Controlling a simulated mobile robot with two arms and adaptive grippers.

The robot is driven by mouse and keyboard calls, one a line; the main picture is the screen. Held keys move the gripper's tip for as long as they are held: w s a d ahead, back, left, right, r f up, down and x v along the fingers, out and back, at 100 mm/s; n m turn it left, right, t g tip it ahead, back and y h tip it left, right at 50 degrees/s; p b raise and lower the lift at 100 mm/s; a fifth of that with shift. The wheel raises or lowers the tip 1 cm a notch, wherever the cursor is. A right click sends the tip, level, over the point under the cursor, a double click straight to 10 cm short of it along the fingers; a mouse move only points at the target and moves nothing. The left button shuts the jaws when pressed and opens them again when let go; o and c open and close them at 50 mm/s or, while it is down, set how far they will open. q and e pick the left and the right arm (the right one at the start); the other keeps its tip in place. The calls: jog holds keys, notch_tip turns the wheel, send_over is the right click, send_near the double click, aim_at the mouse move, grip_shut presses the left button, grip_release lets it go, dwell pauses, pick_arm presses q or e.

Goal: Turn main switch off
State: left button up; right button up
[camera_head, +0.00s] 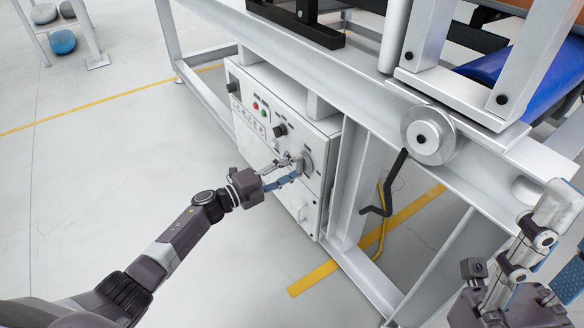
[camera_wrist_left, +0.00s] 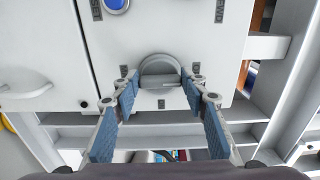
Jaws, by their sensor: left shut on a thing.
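The white control cabinet (camera_head: 262,125) stands under the machine frame, with the main switch (camera_head: 306,162) low on the right of its front. In the left wrist view the switch (camera_wrist_left: 160,70) is a round grey dial with a crosswise handle. My left gripper (camera_head: 290,171) reaches it from the front. Its blue-padded fingers (camera_wrist_left: 159,92) are shut on the switch handle, one at each side. The fingers partly cover the switch in the head view. My right gripper (camera_head: 535,262) is at the lower right, away from the cabinet and cut by the picture edge; its opening is unclear.
Red and green buttons (camera_head: 259,109) and a black knob (camera_head: 280,130) sit on the cabinet front. A black crank handle (camera_head: 385,185) hangs from the frame on the right. The floor left of the cabinet is clear. A shelf (camera_head: 92,35) stands at the far left.

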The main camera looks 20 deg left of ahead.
pick_arm(q)
jog(key=o, duration=1.2)
jog(key=shift+c, duration=0.2)
jog(key=v, duration=1.2)
jog(key=shift+a, duration=0.1)
